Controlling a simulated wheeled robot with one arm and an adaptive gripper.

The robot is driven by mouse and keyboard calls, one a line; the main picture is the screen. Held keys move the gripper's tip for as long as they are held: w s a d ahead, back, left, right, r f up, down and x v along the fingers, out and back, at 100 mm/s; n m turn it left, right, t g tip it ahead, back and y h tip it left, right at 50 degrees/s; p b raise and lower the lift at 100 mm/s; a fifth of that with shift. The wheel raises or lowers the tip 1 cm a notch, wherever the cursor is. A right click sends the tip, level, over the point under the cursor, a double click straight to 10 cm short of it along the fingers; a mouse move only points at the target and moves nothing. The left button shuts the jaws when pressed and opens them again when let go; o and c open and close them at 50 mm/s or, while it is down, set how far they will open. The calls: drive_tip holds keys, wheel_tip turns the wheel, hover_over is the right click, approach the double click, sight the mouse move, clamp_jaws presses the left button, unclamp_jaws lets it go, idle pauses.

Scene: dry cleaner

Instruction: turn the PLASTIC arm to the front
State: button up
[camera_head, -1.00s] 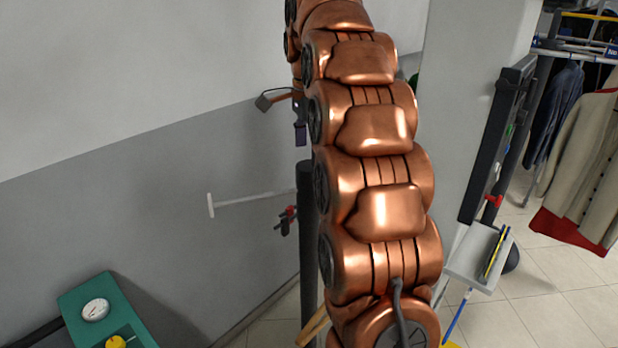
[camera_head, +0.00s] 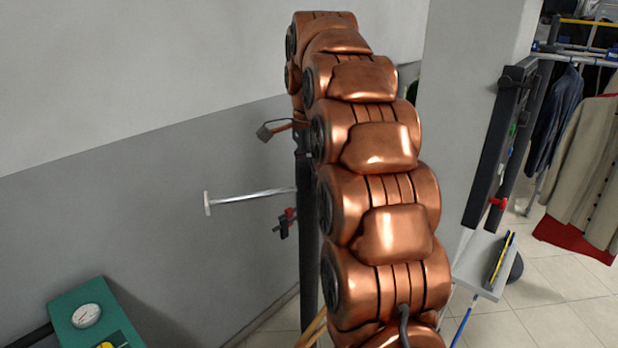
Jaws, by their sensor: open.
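A dark upright post (camera_head: 309,255) stands by the grey wall, partly hidden behind my copper arm. A silver rod (camera_head: 250,196) with a white end cap sticks out from it to the left. Above it, a short orange-brown piece with a dark square end (camera_head: 266,132) also points left. Below the rod is a small black and red fitting (camera_head: 286,222). No PLASTIC label is readable, so I cannot tell which piece is the PLASTIC arm. My gripper is not visible; my arm bends away at the top, and its end is hidden behind the links.
A teal box with a dial (camera_head: 87,315) is at the lower left. A pale pillar (camera_head: 465,100) with a dark frame (camera_head: 495,150) and a grey tray (camera_head: 484,265) stands to the right. Clothes (camera_head: 585,160) hang at the far right. Tiled floor (camera_head: 560,290) shows below them.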

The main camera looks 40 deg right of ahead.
drive_tip(key=shift+f, duration=0.25)
drive_tip(key=shift+c, duration=0.4)
clamp_jaws()
